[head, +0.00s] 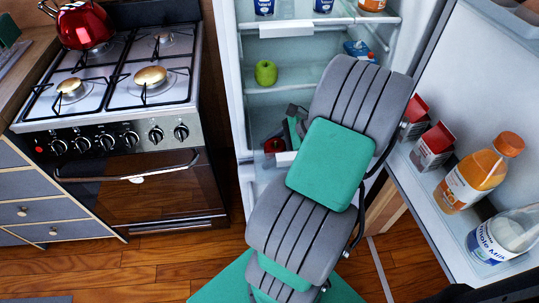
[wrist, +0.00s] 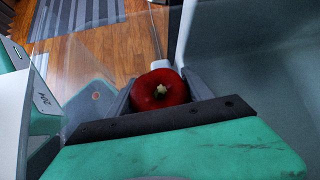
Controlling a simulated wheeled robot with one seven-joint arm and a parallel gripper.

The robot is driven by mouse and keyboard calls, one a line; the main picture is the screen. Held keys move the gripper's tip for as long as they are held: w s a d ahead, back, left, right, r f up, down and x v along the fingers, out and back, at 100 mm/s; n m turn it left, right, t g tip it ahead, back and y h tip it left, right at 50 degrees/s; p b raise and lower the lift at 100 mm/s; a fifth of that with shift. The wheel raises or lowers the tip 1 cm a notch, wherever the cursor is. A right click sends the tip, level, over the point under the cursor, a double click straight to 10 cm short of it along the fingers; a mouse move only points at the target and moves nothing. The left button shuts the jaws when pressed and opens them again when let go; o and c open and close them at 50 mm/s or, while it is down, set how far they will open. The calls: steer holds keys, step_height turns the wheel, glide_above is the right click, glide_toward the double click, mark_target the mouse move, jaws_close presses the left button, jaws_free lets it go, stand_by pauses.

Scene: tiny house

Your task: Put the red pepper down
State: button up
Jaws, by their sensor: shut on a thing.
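The red pepper (wrist: 160,90) is between the two fingers of my gripper (wrist: 160,80), its stem facing the wrist camera. The gripper is shut on it. In the head view the pepper (head: 272,146) shows as a small dark red shape low inside the open fridge (head: 238,90), beside my gripper (head: 290,128). My arm hides much of the fridge's lower part. I cannot tell whether the pepper touches a surface beneath it.
A green apple (head: 266,72) sits on the shelf above. The open fridge door (head: 490,85) at the right holds cartons (head: 433,148), an orange juice bottle (head: 470,180) and a milk jug (head: 502,236). A stove (head: 130,130) with a red kettle (head: 84,24) stands left.

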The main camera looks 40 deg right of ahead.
steer(key=o, duration=1.3)
steer(key=shift+f, duration=0.15)
steer(key=shift+c, duration=0.2)
